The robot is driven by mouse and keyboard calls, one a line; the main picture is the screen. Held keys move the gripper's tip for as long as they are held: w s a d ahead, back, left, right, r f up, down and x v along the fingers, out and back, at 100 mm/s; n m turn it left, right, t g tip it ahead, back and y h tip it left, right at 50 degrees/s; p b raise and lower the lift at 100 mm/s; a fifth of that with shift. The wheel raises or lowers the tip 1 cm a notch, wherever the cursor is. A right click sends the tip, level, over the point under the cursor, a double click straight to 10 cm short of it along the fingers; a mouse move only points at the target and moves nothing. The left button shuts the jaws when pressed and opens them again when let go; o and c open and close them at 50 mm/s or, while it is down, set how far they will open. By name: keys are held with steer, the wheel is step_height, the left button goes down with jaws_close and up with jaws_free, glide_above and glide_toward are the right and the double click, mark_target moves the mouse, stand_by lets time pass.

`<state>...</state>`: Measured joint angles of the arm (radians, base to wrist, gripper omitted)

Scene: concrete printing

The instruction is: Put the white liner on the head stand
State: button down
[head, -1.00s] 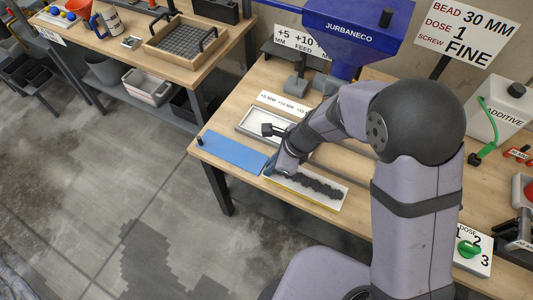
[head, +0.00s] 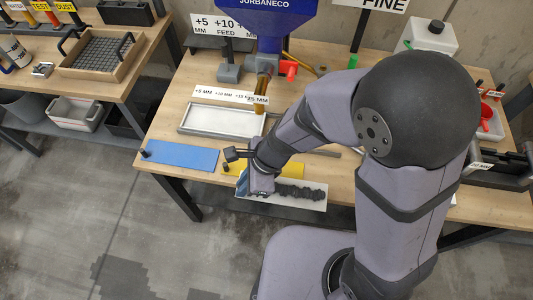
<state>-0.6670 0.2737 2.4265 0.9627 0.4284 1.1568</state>
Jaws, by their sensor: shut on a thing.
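A white sheet or shallow board (head: 290,206) carries a lumpy dark bead (head: 298,192). It looks like the white liner, at the front edge of the bench. My gripper (head: 257,190) is shut at its left end; the fingertips are mostly hidden by the wrist. The board appears slightly above and in front of a yellow mat (head: 292,169), part of which shows behind it. I cannot tell for sure which thing is the head stand.
A blue mat (head: 180,156) with a black knob lies left on the bench (head: 165,125). A pale tray (head: 190,131) and a brass nozzle (head: 262,95) below the blue hopper (head: 265,22) are behind. A wooden tray (head: 75,70) stands on the left table. Open floor lies in front.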

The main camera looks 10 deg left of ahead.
steer(key=shift+w, duration=0.1)
